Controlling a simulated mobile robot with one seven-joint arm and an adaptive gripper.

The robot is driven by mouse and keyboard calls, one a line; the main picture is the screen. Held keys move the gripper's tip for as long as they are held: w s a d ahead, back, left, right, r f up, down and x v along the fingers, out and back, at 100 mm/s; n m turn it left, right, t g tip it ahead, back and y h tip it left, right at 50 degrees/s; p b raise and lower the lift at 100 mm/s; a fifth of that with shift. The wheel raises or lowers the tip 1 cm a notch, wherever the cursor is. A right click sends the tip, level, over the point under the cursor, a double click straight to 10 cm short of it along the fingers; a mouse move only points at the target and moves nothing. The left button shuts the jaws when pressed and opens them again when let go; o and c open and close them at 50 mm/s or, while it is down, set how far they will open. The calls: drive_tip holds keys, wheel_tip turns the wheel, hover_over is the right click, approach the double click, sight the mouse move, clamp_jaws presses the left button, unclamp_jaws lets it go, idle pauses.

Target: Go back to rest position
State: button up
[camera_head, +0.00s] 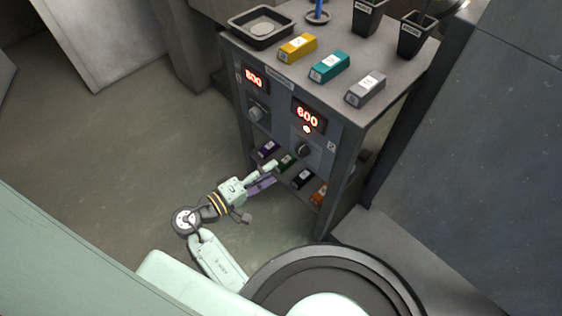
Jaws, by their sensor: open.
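My gripper (268,177) is at the end of my pale green arm, low in front of the metal cabinet (341,170).
The cabinet front has a knob (303,149) and a lit display reading 600 (307,117). On top are a black tray (262,27), yellow (298,46), teal (330,67) and grey boxes (366,88), and dark cups (416,35). The floor left of my arm is clear.

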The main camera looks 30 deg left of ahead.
drive_tip(key=shift+v, duration=0.9)
